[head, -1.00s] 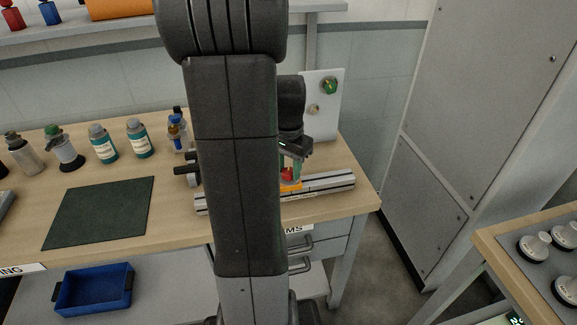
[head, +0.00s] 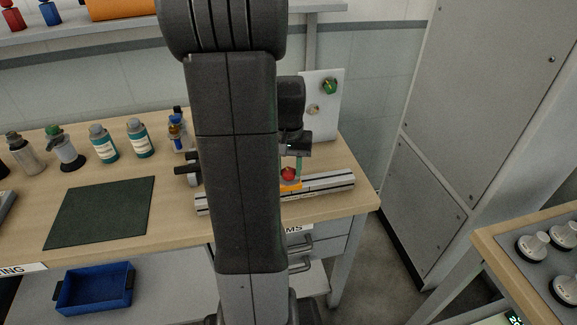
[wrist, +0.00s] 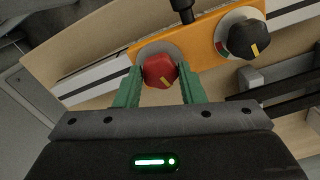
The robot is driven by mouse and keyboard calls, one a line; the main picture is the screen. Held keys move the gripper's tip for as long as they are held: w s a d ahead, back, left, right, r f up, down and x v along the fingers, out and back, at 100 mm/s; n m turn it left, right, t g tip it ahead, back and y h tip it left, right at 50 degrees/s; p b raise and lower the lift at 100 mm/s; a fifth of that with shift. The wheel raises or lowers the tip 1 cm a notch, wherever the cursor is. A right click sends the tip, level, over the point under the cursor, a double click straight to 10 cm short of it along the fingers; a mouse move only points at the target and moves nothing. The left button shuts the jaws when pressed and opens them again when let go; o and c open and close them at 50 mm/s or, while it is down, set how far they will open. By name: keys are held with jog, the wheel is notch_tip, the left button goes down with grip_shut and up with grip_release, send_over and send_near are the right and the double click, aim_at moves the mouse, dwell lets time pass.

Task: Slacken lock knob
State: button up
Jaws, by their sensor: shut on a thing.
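The red knob (wrist: 160,70) sits on an orange carriage plate (wrist: 200,47) in the wrist view, with a yellow mark on its face pointing to the lower right. My gripper (wrist: 159,80) has its two green fingers on either side of the red knob, shut on it. A black knob (wrist: 244,38) with a yellow mark is on the same plate, to the right, over a dial with red and green parts. In the head view the red knob (head: 288,174) shows below my gripper (head: 293,165); my arm hides part of the rail.
The plate rides on a silver rail (head: 325,184) along the bench's front right. A white panel with a green button (head: 330,87) stands behind. Several bottles (head: 104,143) and a dark green mat (head: 100,212) lie to the left. A blue bin (head: 95,289) is below.

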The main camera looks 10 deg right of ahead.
dwell(0.3)
jog(key=o, duration=1)
jog(key=shift+r, duration=0.1)
notch_tip(320, 180, up, 14)
jog(key=shift+f, duration=0.15)
jog(key=shift+f, duration=0.15)
notch_tip(320, 180, down, 14)
jog(key=shift+r, duration=0.2)
